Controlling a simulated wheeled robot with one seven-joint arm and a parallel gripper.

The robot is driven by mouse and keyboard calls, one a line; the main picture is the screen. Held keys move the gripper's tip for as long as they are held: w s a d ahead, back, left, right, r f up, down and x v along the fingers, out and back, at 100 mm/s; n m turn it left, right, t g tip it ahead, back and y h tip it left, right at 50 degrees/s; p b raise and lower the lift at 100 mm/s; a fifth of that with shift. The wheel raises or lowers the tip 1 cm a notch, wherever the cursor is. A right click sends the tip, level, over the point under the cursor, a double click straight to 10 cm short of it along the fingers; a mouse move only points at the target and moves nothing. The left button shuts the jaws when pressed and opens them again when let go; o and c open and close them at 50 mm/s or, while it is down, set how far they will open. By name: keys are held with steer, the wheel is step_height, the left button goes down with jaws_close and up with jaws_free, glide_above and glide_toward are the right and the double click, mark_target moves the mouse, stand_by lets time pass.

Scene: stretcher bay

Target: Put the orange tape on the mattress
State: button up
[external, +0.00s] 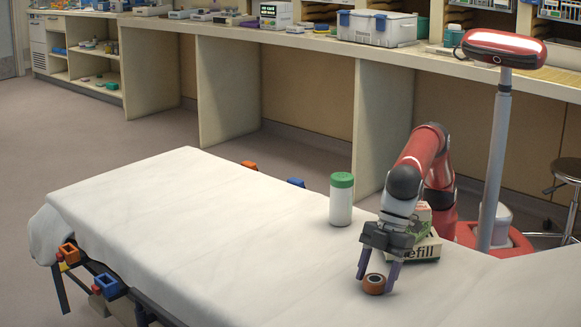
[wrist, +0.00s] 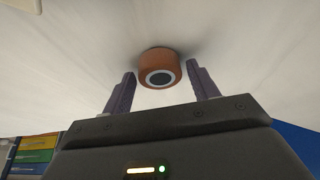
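The orange tape (external: 374,284) is a small roll on the white sheet of the mattress (external: 190,230), near its front right part. My gripper (external: 376,278) points down at it, with one finger on each side. In the wrist view the tape (wrist: 159,68) sits just beyond and between the two fingertips of my gripper (wrist: 160,82). The fingers are apart, with a gap to the tape on both sides, and hold nothing. The tape appears to rest on the sheet.
A white bottle with a green lid (external: 341,199) stands on the mattress left of my arm. A box marked "efill" (external: 422,250) lies right behind my gripper, with another box on it. The left half of the mattress is clear. A counter (external: 300,42) runs along the back.

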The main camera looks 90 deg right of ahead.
steer(key=shift+o, duration=0.6)
steer(key=shift+r, duration=0.1)
steer(key=shift+r, duration=0.25)
steer(key=p+v, duration=0.1)
steer(key=v, duration=1.1)
steer(key=w+d+r+m, duration=0.1)
steer(key=w+d, duration=0.2)
steer(key=d, duration=0.8)
steer(key=w+d+r+m+t+h, duration=0.1)
steer(key=w+d+m, duration=0.1)
steer(key=d, duration=0.9)
steer(key=w+d+r+m, duration=0.1)
steer(key=w+d, duration=0.2)
steer(key=d, duration=0.8)
steer(key=s+d+f+m+t+h, duration=0.1)
steer(key=s+d+f, duration=0.25)
steer(key=d, duration=0.45)
steer(key=s+d+f+m, duration=0.2)
steer(key=s+d, duration=0.2)
steer(key=d, duration=0.4)
steer(key=s+d+f+m+h, duration=0.1)
steer(key=s+d+f+m, duration=0.1)
steer(key=s+d+f, duration=0.5)
steer(key=shift+s+d+f, duration=0.35)
steer(key=shift+s+f, duration=0.15)
steer(key=shift+s, duration=0.55)
